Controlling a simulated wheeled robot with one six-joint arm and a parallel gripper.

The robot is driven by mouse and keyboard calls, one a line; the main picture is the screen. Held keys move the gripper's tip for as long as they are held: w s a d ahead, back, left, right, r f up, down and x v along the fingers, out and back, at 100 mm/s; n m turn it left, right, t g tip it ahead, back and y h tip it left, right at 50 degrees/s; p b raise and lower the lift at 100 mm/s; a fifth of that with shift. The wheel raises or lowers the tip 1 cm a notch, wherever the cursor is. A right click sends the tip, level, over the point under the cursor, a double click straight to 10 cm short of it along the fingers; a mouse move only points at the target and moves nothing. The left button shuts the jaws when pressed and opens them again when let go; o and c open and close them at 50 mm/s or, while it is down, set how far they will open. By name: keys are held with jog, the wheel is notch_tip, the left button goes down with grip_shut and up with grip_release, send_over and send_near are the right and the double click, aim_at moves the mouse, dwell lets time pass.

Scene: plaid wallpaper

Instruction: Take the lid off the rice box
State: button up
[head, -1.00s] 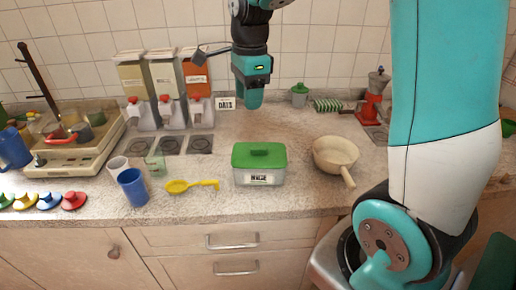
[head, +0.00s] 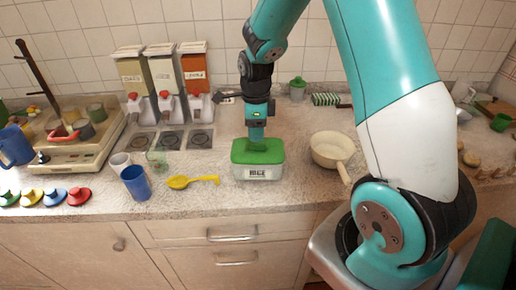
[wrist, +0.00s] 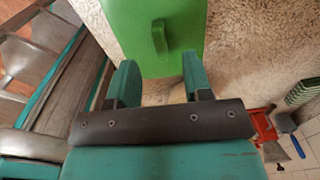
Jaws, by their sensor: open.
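The rice box (head: 258,173) stands on the counter, a clear container with a label on its front. Its green lid (head: 270,152) is on top and also shows in the wrist view (wrist: 180,60), with a raised green handle (wrist: 159,36) in its middle. My gripper (head: 257,140) is right above the lid in the head view, pointing down. In the wrist view my gripper (wrist: 158,70) is open, its two teal fingers apart with nothing held between them. The handle lies ahead of the fingertips, about in line with the gap. I cannot tell whether the fingers touch the lid.
A cream pan (head: 331,150) stands right of the box. Three dispensers (head: 165,85) stand at the back left. The counter in front of the box is narrow but clear.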

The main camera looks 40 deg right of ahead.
aim_at(258, 144)
notch_tip(258, 144, down, 5)
jog(key=shift+s+d+r+p, duration=0.1)
jog(key=shift+d+p, duration=0.05)
jog(key=shift+p, duration=0.7)
grip_shut()
